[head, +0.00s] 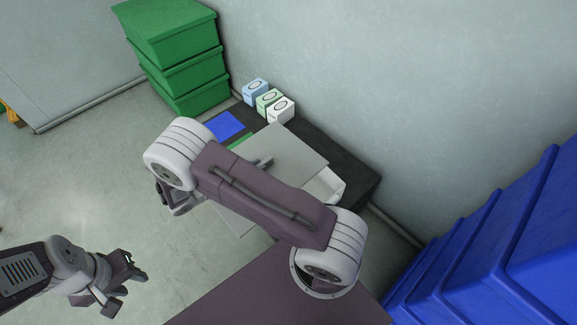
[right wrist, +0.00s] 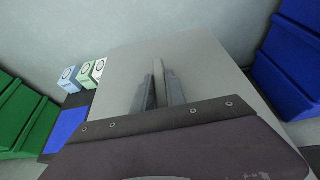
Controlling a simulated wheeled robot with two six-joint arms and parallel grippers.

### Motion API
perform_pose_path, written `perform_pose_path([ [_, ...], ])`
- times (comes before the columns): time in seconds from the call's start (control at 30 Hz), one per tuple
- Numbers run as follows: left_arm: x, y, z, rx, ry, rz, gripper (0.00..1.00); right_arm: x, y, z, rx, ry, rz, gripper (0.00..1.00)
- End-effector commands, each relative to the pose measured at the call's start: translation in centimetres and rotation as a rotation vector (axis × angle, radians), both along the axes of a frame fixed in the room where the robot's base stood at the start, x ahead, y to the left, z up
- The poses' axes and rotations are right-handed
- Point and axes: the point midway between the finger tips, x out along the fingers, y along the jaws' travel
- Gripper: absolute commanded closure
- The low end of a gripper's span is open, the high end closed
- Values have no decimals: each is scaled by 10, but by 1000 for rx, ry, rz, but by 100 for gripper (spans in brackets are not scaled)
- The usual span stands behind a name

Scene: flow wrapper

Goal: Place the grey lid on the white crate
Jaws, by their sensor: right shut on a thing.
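The grey lid (head: 290,148) is a flat plate, partly hidden behind my right arm in the head view. It fills the middle of the right wrist view (right wrist: 205,65). My right gripper (right wrist: 160,88) is shut on the raised grip of the lid. The white crate (head: 332,184) shows only at one corner, past the lid's right edge. The lid covers part of the crate from above and sits offset to the left; I cannot tell the gap between them. My left gripper (head: 128,280) is open and empty, over the floor at the lower left.
A dark table (head: 355,174) stands against the wall. A blue mat (head: 225,125) and small blue (head: 255,90), green (head: 268,102) and white (head: 281,110) boxes lie at its far end. Green crates (head: 178,60) are stacked behind; blue bins (head: 490,245) stand at right.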

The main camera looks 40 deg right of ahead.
Motion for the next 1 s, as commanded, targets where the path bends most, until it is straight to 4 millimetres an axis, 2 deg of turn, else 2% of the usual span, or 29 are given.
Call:
perform_pose_path([
  [0.13,0,0,-1,0,0,0,64,0,-3,-2,1,1,-16,100],
  [0.2,0,0,-7,0,0,0,64,1,-12,-10,0,1,-17,100],
  [0.4,0,0,-36,0,1,0,64,5,-66,-47,0,3,-19,100],
  [0.5,0,0,-48,0,1,0,64,7,-91,-61,0,0,-19,100],
  [0.6,0,0,-54,0,1,0,64,10,-108,-69,0,1,-16,100],
  [0.7,0,0,-56,0,1,0,64,11,-116,-72,0,1,-13,100],
  [0.87,0,0,-57,0,0,0,64,11,-118,-74,1,1,-12,100],
  [1.0,0,0,-76,0,0,0,64,11,-117,-101,1,2,-11,100],
])
